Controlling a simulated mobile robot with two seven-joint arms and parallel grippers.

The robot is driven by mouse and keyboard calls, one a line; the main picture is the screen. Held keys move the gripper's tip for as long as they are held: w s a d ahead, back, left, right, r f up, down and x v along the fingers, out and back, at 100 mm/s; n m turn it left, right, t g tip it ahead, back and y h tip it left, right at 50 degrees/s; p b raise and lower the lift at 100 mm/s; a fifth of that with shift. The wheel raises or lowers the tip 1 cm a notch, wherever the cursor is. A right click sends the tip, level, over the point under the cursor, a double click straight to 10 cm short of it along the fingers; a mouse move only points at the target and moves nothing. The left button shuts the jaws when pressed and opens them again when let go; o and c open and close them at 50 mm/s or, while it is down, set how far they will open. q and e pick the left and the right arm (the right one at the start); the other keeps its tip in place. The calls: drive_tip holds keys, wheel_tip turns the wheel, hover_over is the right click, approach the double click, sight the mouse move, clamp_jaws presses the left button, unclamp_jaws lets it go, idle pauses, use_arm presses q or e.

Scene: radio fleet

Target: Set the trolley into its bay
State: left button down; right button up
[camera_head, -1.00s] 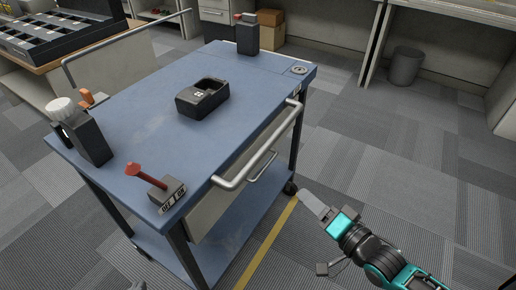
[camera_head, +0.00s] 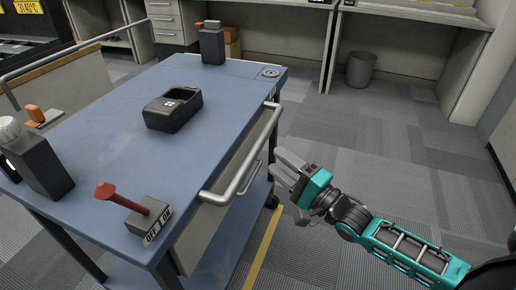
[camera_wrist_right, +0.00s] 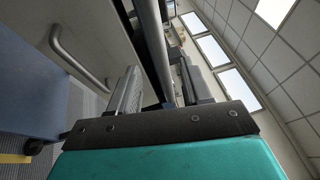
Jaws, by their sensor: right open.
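The trolley (camera_head: 108,148) has a blue top, a lower blue shelf and a silver push handle (camera_head: 244,160) along its right side. A yellow floor line (camera_head: 262,246) runs beside and under its right side. My right gripper (camera_head: 283,165) is open, just right of the handle and near its middle. In the right wrist view the handle bar (camera_wrist_right: 154,45) passes between the two fingers (camera_wrist_right: 160,90); contact cannot be told. My left gripper is out of view.
On the trolley top are a black charger cradle (camera_head: 173,110), a black radio (camera_head: 212,44), another radio (camera_head: 38,165) and a red-lever switch box (camera_head: 145,220). A grey bin (camera_head: 361,70) stands under the far desk. Carpet at right is clear.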

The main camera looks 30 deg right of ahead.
sight(258, 146)
drive_tip(key=b+x, duration=0.1)
drive_tip(key=x, duration=0.6)
drive_tip(key=shift+w, duration=0.2)
drive_tip(key=shift+c, duration=0.3)
clamp_jaws()
